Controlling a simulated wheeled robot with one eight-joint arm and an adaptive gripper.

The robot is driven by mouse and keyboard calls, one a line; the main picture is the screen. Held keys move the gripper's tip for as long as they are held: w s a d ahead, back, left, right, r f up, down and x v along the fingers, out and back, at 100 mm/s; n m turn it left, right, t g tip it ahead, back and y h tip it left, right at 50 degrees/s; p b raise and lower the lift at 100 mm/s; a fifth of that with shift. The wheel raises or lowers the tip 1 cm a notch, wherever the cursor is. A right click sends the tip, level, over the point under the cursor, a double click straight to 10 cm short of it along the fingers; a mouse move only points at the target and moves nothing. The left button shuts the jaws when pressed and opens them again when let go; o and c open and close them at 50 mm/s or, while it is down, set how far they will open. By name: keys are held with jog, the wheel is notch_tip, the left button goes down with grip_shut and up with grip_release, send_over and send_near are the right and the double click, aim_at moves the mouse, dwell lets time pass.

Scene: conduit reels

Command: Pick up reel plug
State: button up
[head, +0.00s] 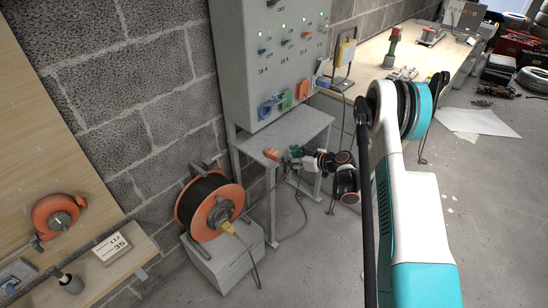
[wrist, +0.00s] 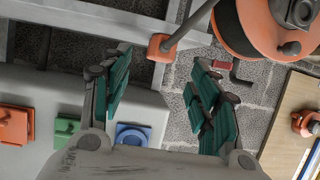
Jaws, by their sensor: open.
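The orange reel plug (head: 272,154) is a small block at the left edge of the grey metal stand (head: 311,126). In the wrist view the orange plug (wrist: 160,47) shows between my fingertips, with a grey stem or cable running up and right toward the reel. My gripper (head: 290,156) is open, its green-padded fingers just right of the plug in the head view. In the wrist view my gripper (wrist: 162,62) has a finger on each side of the plug's picture. I see no contact; the depth gap is hard to tell.
The orange reel (head: 186,205) with black cable sits on a grey block (head: 207,266). A grey socket panel (head: 249,61) with blue, green and orange sockets stands above. A bench with another orange reel (head: 45,217) is left.

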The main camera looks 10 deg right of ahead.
aim_at(274, 155)
jog(key=b+x, duration=0.2)
jog(key=x, duration=0.3)
jog(key=shift+a+b, duration=0.1)
jog(key=shift+b, duration=0.2)
jog(key=c, duration=1.1)
